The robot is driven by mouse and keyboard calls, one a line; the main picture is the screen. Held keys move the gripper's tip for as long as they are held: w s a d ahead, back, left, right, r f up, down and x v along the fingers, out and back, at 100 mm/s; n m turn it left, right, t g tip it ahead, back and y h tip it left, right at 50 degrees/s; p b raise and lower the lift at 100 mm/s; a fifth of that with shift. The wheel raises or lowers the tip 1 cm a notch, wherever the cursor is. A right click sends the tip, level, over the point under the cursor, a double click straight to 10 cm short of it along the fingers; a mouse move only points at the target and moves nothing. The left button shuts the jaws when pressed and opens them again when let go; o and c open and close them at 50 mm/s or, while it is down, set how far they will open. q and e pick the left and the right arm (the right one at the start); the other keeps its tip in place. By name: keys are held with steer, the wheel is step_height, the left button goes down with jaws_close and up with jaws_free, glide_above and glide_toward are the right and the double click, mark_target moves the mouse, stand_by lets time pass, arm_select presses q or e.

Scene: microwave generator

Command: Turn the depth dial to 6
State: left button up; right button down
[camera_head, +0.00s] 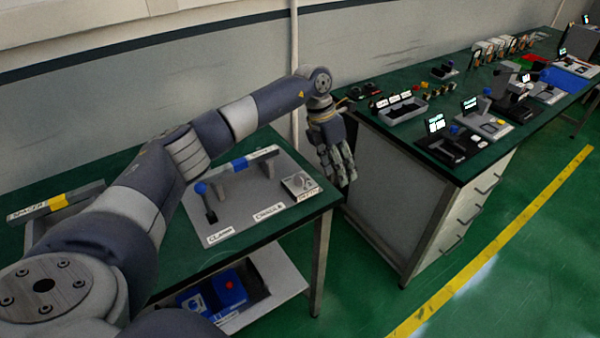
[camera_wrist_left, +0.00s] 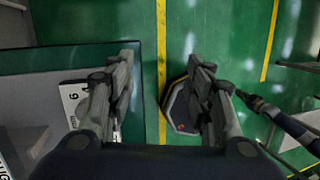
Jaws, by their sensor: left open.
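The depth dial (camera_head: 298,182) is on a small white plate at the right end of a grey panel (camera_head: 240,205) on the near green table. Its setting is too small to read in the head view. In the left wrist view, a white plate with black marks (camera_wrist_left: 72,98) shows at the left, partly hidden behind a finger; one mark looks like a 6. My left gripper (camera_head: 342,172) is open and empty, pointing down just right of the dial and the table's right edge. It also shows in the left wrist view (camera_wrist_left: 160,72), its fingers apart over the floor.
A second bench (camera_head: 440,165) with several instruments stands right of my gripper.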

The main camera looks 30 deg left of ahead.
mark_target(300, 176)
arm_select(q)
steer(key=s+a+r+g+y, duration=0.15)
steer(key=a+r+y, duration=0.3)
steer(key=a, duration=0.65)
steer(key=shift+n+t+h, duration=0.25)
steer(key=shift+n+h, duration=0.05)
steer(key=shift+h, duration=0.15)
steer(key=f+p, duration=0.1)
steer(key=f, duration=0.2)
steer(key=f+p, duration=0.1)
steer(key=f, duration=0.2)
steer(key=f+p, duration=0.1)
steer(key=f, duration=0.2)
steer(key=shift+s+d, duration=0.25)
steer(key=shift+d, duration=0.05)
steer(key=shift+f, duration=0.65)
steer(key=c, duration=1.1)
